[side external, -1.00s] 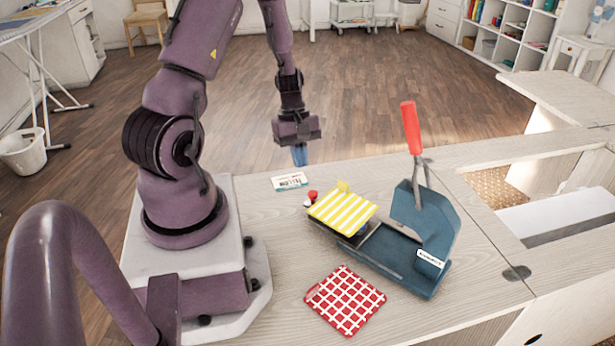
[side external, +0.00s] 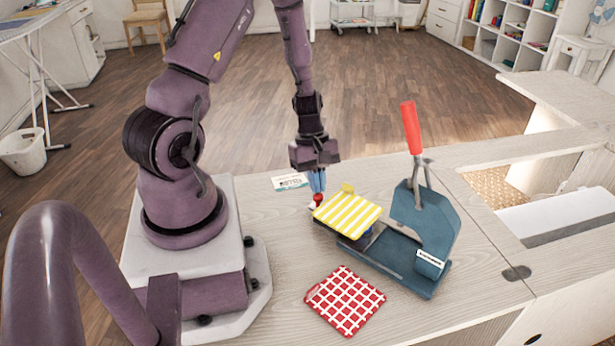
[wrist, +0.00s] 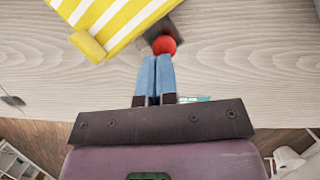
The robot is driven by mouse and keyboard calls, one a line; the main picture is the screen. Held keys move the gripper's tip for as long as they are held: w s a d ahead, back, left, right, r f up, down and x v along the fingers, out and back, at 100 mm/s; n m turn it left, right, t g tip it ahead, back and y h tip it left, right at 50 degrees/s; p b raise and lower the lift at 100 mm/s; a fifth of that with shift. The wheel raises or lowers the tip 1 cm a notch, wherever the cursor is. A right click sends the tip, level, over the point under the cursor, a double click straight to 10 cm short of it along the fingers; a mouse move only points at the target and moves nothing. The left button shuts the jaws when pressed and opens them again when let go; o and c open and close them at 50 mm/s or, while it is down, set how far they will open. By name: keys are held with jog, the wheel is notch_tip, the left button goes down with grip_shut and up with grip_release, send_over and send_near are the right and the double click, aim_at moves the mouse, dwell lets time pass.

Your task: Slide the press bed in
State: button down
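The press bed (side external: 347,216) carries a yellow-and-white striped pad and sticks out to the left of the blue hand press (side external: 424,225). A red knob (side external: 318,199) is at its outer end; it also shows in the wrist view (wrist: 164,45). My gripper (side external: 317,190) is lowered at the outer side of the knob. In the wrist view its blue fingers (wrist: 157,60) are together with nothing between them, and their tips appear to touch the knob. The press's red lever handle (side external: 411,127) stands up.
A red checked cloth square (side external: 345,301) lies on the table in front of the press. A small printed card (side external: 290,182) lies behind my fingers. The cabinet opening (side external: 495,187) is to the right of the press.

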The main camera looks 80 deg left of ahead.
jog(key=w+d, duration=0.2)
jog(key=d, duration=0.1)
jog(key=w+d, duration=0.1)
jog(key=d, duration=0.1)
jog(key=shift+w+d, duration=0.25)
jog(key=shift+w, duration=0.15)
jog(key=shift+a, duration=0.4)
jog(key=a, duration=0.3)
jog(key=shift+s+r, duration=0.25)
jog(key=shift+r, duration=0.05)
jog(key=v, duration=0.9)
notch_tip(320, 180, up, 10)
jog(key=m+y, duration=0.2)
jog(key=m, duration=0.9)
send_over(341, 202)
jog(key=s, duration=0.4)
jog(key=s+d+r+m+t+y, duration=0.1)
jog(key=s+d+r+m+t, duration=0.4)
jog(key=d+r+m, duration=0.3)
notch_tip(341, 202, up, 3)
jog(key=shift+d+f+m+y, duration=0.15)
jog(key=shift+d+m+y, duration=0.2)
jog(key=shift+d, duration=0.65)
